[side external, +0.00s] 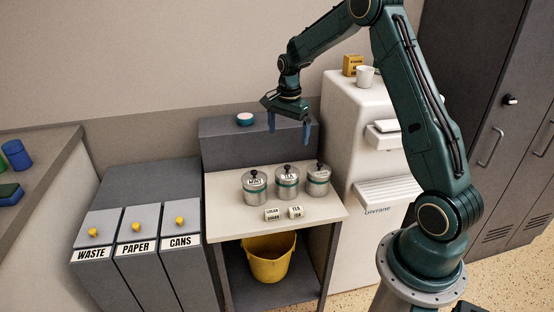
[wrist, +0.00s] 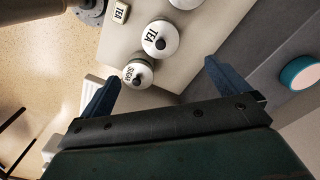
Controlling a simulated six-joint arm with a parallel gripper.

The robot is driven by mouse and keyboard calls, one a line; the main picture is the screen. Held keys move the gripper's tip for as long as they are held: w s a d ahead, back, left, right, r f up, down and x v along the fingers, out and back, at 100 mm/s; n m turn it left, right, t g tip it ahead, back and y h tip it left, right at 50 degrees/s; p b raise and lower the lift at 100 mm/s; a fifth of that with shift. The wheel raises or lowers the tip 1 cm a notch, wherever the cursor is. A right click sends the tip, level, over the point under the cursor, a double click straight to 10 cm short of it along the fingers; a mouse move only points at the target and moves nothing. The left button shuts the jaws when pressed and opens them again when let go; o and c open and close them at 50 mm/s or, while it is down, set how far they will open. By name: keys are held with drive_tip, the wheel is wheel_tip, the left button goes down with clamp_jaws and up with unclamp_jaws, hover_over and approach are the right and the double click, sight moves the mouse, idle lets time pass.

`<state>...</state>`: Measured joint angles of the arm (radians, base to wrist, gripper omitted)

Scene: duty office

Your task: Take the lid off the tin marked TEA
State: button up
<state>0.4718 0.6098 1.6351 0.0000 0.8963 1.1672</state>
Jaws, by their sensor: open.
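The tin marked TEA (side external: 287,186) stands upright in the middle of a row of three metal tins on the pale worktop (side external: 225,222). Its lid, with a dark knob, is on; in the wrist view the lid (wrist: 154,32) shows the word TEA. My gripper (side external: 288,127) is open and empty, high above the tins with its blue fingers pointing down. In the wrist view the gap between the fingertips (wrist: 162,72) shows no object held. The SUGAR tin (wrist: 130,68) is beside the TEA tin and also lidded.
A left tin (side external: 255,190) and a right tin (side external: 318,186) flank the TEA tin closely. Small labelled blocks (side external: 272,214) lie in front. A raised grey ledge behind bears a round teal-rimmed item (side external: 245,119). A white dispenser (side external: 345,130) stands at right, labelled bins (side external: 140,255) at left.

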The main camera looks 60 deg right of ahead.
sight(287, 166)
drive_tip(key=shift+d+f, duration=0.1)
drive_tip(key=shift+f, duration=6.6)
drive_tip(key=c, duration=1.1)
